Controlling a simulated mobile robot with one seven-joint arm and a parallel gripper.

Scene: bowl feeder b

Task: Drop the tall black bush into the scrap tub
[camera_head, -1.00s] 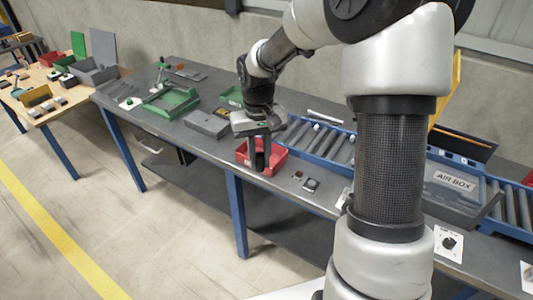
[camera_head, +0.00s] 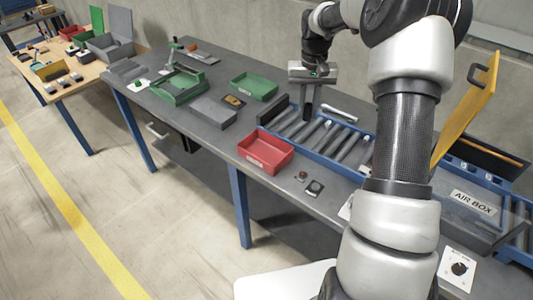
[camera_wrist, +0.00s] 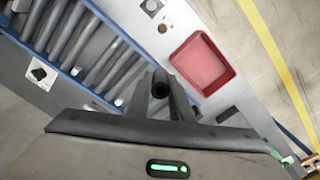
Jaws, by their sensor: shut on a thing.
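My gripper (camera_head: 308,106) hangs over the left end of the roller conveyor, to the right of and behind the red tub. In the wrist view my gripper (camera_wrist: 161,95) is shut on the tall black bush (camera_wrist: 160,88), a dark tube with its open bore facing the camera. In the head view the bush cannot be told apart from the dark fingers. The red tub (camera_head: 268,157) sits at the table's front edge and looks empty; its label is too small to read. It also shows in the wrist view (camera_wrist: 203,66), apart from the bush.
The roller conveyor (camera_head: 330,146) has blue rails and pale pieces on it. A green tray (camera_head: 253,86) stands left of my gripper. A grey block (camera_head: 213,111) and green fixture (camera_head: 178,88) are farther left. Buttons (camera_head: 314,187) sit right of the red tub.

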